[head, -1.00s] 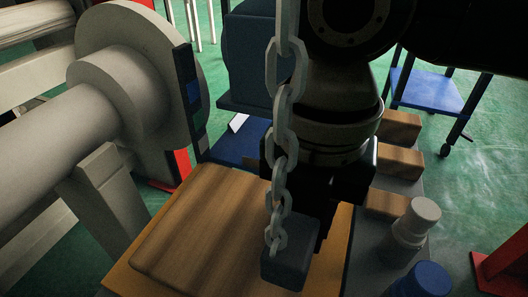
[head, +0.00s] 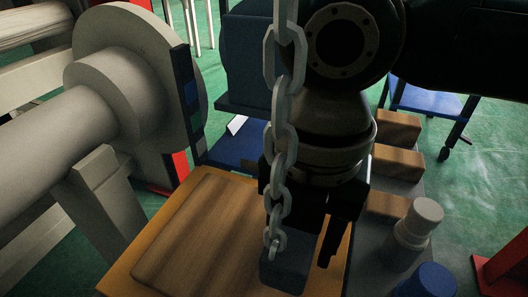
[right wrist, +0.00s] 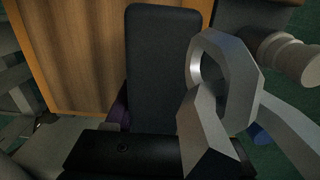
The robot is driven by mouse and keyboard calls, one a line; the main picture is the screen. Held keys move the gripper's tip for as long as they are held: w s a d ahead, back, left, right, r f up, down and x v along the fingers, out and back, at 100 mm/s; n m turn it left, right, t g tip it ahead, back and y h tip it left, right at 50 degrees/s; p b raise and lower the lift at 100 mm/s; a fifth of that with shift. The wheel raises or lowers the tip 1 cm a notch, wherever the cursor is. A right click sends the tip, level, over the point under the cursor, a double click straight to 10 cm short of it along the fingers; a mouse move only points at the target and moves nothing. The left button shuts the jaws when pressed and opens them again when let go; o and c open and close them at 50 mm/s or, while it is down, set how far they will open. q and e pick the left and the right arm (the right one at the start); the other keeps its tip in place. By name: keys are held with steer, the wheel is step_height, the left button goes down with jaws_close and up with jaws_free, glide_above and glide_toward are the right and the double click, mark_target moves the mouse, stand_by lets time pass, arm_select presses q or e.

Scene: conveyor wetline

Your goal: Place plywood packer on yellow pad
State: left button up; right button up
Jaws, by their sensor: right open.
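A flat wood-grained board, which looks like the plywood packer (head: 185,235), lies on the yellow-orange pad (head: 118,279) at the lower left of the head view. The pad's rim shows around it. The board also fills the upper left of the right wrist view (right wrist: 70,50). My right gripper (head: 315,235) is open, pointing down over the board's right side, partly hidden by a hanging chain. I see nothing held in it. Whether its fingers touch the board cannot be told. My left gripper is not in view.
The grey chain (head: 277,160) hangs in front of my right gripper, with a dark block (head: 285,270) at its lower end. Several wooden blocks (head: 397,163), a pale knobbed post (head: 415,225) and a blue cylinder (head: 425,282) stand right. A large roller (head: 55,135) stands left.

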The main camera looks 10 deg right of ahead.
arm_select(q)
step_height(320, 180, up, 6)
steer(key=p, duration=0.5)
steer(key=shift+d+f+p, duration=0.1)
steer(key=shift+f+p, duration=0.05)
steer(key=shift+p, duration=0.15)
arm_select(e)
step_height(320, 180, up, 12)
steer(key=shift+r, duration=0.15)
